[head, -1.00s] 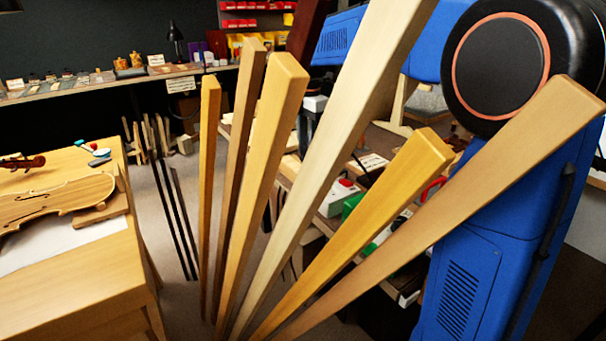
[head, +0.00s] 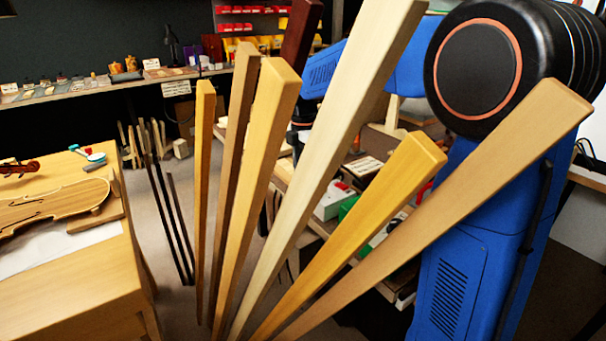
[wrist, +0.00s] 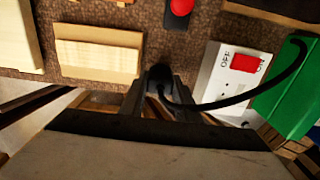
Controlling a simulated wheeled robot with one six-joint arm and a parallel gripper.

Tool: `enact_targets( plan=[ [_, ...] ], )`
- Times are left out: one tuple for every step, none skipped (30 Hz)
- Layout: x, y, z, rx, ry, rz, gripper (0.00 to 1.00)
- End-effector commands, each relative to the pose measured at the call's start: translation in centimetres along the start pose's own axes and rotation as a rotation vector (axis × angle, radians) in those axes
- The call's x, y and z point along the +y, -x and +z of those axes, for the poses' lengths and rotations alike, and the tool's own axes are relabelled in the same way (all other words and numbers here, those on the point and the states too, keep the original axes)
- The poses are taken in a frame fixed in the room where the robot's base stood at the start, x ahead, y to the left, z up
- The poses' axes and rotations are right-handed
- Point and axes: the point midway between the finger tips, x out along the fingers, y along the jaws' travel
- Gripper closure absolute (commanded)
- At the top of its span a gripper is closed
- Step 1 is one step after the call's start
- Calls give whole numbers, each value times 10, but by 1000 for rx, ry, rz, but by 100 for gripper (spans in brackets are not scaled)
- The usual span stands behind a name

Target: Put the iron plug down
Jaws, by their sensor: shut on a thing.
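The iron plug (wrist: 160,76) is a small black piece with a black cable, in the wrist view. My gripper (wrist: 162,88) is shut on it near the front edge of the brown bench top. The cable curves right past the white switch box to the green block. I cannot tell whether the plug touches the bench top. In the head view, wooden strips hide most of my gripper and the plug.
A white switch box (wrist: 222,85) with a red rocker and a green block (wrist: 288,95) stand right of the plug. A pale wood block (wrist: 98,58) lies left. A red button (wrist: 180,7) is behind. Several tall wooden strips (head: 310,170) block the head view.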

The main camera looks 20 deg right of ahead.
Motion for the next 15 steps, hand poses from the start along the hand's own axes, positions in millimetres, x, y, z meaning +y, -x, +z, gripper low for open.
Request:
enact_targets(
  plan=[
    [0, -1, 0, 0, 0, 0, 94],
    [0, -2, 0, 0, 0, 0, 94],
    [0, -2, 0, 0, 0, 0, 61],
    [0, -2, 0, 0, 0, 0, 54],
    [0, -2, 0, 0, 0, 0, 52],
    [0, -2, 0, 0, 0, 0, 52],
    [0, -2, 0, 0, 0, 0, 52],
    [0, -2, 0, 0, 0, 0, 52],
    [0, -2, 0, 0, 0, 0, 52],
    [0, -2, 0, 0, 0, 0, 52],
    [0, -2, 0, 0, 0, 0, 52],
    [0, -2, 0, 0, 0, 0, 52],
    [0, -1, 0, 0, 0, 0, 52],
    [0, 0, 0, 0, 0, 0, 52],
    [0, 1, 0, 0, 0, 0, 52]
  ],
)
